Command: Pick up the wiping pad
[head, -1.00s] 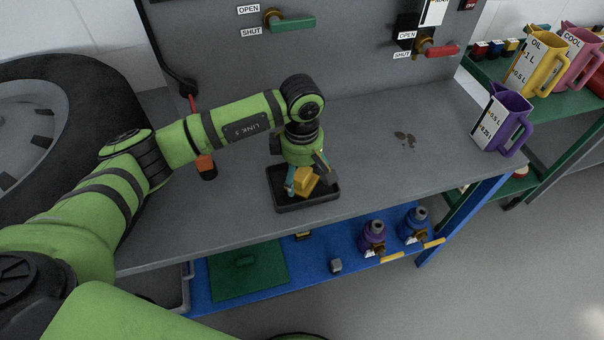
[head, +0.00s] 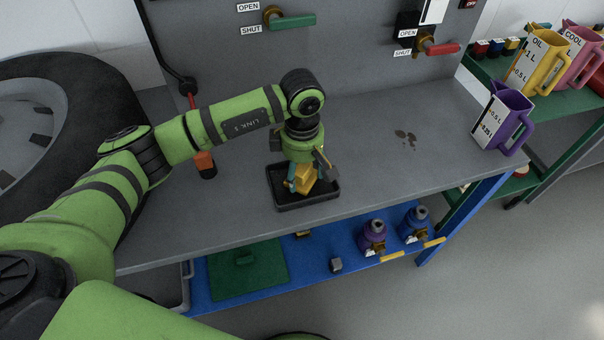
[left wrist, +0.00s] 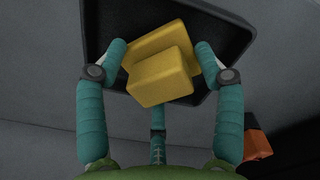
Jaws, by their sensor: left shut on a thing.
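The wiping pad (head: 304,184) is a yellow block with a smaller yellow block on top as a grip. It is at the black tray (head: 322,198) on the grey bench. My left gripper (head: 303,178) points down over the tray and is shut on the pad. In the left wrist view the teal fingers (left wrist: 160,62) press on both sides of the pad (left wrist: 160,78), with the tray (left wrist: 222,22) behind it. I cannot tell whether the pad still touches the tray floor. My right gripper is not in view.
Brown spots (head: 405,137) mark the bench to the right. A purple jug (head: 503,122) stands at the bench's right end. An orange-and-black tool (head: 205,163) is left of the tray. The panel behind carries a green-handled valve (head: 290,20) and a red-handled valve (head: 440,48).

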